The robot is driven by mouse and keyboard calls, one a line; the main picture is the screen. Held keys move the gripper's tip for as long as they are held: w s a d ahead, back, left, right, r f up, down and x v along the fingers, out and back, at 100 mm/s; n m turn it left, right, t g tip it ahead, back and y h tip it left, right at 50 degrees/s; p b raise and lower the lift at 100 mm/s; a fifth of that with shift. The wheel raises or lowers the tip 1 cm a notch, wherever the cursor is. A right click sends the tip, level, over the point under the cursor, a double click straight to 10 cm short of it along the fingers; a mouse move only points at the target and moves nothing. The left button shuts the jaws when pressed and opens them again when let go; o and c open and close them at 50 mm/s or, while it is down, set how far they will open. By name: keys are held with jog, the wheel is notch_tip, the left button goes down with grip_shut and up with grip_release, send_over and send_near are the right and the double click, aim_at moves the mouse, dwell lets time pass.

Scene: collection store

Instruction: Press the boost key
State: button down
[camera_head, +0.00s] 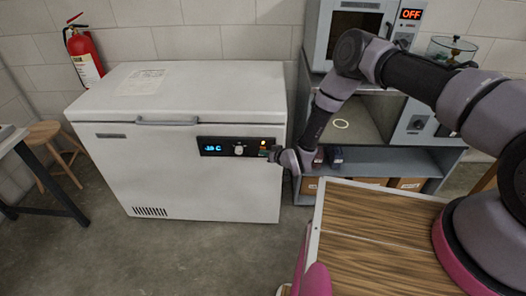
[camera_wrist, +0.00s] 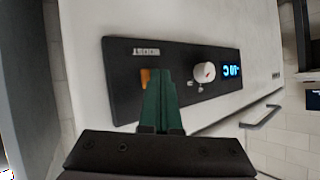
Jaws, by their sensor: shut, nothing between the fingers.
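The white chest freezer (camera_head: 185,150) stands against the wall with a black control panel (camera_head: 222,150) on its front. The panel carries a blue temperature display, a white knob (camera_wrist: 203,72) and, at its end, a small orange boost key (camera_wrist: 145,77) beside the BOOST label (camera_wrist: 146,52). My gripper (camera_wrist: 160,72) has its green fingers shut together and empty. In the head view my gripper (camera_head: 270,154) is at the panel's right end.
A grey shelf unit (camera_head: 415,160) stands right of the freezer, with an oven-like appliance reading OFF (camera_head: 411,14) on top. A wooden tabletop (camera_head: 370,240) is at front right. A fire extinguisher (camera_head: 84,55) and stool (camera_head: 50,145) are at left. The floor before the freezer is clear.

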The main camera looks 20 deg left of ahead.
dwell(0.3)
jog(key=shift+s+d, duration=0.2)
jog(key=shift+s, duration=0.65)
jog(key=shift+s, duration=0.1)
jog(key=shift+s+d, duration=0.2)
jog(key=shift+s, duration=0.55)
jog(key=shift+s+d, duration=0.2)
jog(key=shift+s, duration=0.6)
jog(key=shift+s+d, duration=0.2)
jog(key=shift+s, duration=0.55)
jog(key=shift+d, duration=0.1)
